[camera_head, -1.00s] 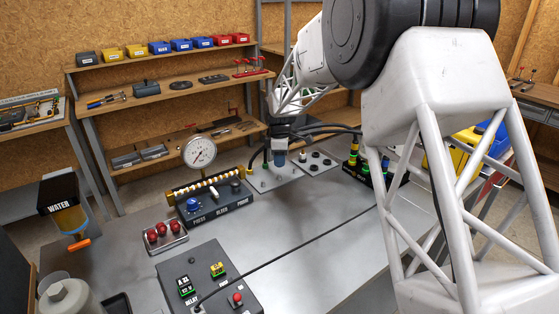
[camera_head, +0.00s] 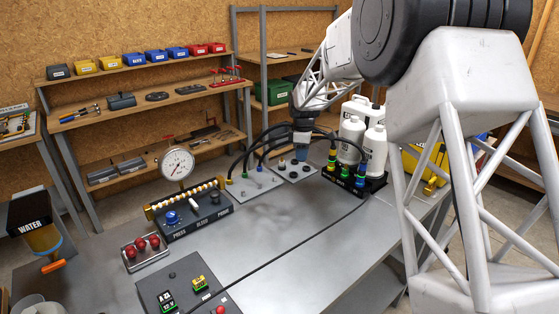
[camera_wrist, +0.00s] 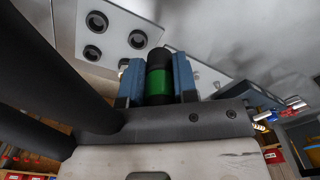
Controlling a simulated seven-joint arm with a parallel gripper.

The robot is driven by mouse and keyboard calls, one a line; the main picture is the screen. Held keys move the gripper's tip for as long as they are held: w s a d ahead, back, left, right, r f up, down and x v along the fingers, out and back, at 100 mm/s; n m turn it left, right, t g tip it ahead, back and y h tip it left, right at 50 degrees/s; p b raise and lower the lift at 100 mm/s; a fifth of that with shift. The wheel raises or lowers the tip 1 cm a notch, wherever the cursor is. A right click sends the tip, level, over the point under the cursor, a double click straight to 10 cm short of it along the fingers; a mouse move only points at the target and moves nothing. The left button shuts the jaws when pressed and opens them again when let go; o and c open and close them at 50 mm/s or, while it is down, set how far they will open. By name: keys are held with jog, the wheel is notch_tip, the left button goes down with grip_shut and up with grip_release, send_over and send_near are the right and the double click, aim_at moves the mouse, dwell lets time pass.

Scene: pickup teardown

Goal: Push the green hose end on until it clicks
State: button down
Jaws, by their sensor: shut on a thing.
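My gripper (camera_wrist: 158,72) is shut on the green hose end (camera_wrist: 159,86), a black cylinder with a green band held between the blue fingers. In the head view my gripper (camera_head: 301,152) points down close over the grey plate with round black sockets (camera_head: 312,166). Those sockets (camera_wrist: 138,39) show beyond and left of the hose end in the wrist view. The hose end's tip is hidden, so I cannot tell whether it touches a socket. A second plate (camera_head: 262,190) to the left has black hoses standing on it.
A black block (camera_head: 372,186) with yellow, green and blue fittings and white bottles (camera_head: 374,150) stands to the right. Black hoses arch around my gripper. A gauge (camera_head: 177,163) and a press panel (camera_head: 196,216) stand left.

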jog(key=d+r+m, duration=0.1)
jog(key=d, duration=0.4)
jog(key=w+d+r+m, duration=0.1)
jog(key=d+r, duration=0.1)
jog(key=d, duration=0.4)
jog(key=d+r+m, duration=0.1)
jog(key=d, duration=0.4)
jog(key=shift+w+d+r, duration=0.15)
jog(key=shift+w, duration=0.05)
jog(key=shift+f, duration=2.5)
jog(key=shift+f, duration=1.45)
dwell(0.4)
jog(key=c, duration=0.8)
grip_release()
jog(key=shift+r, duration=0.1)
jog(key=shift+r, duration=3.8)
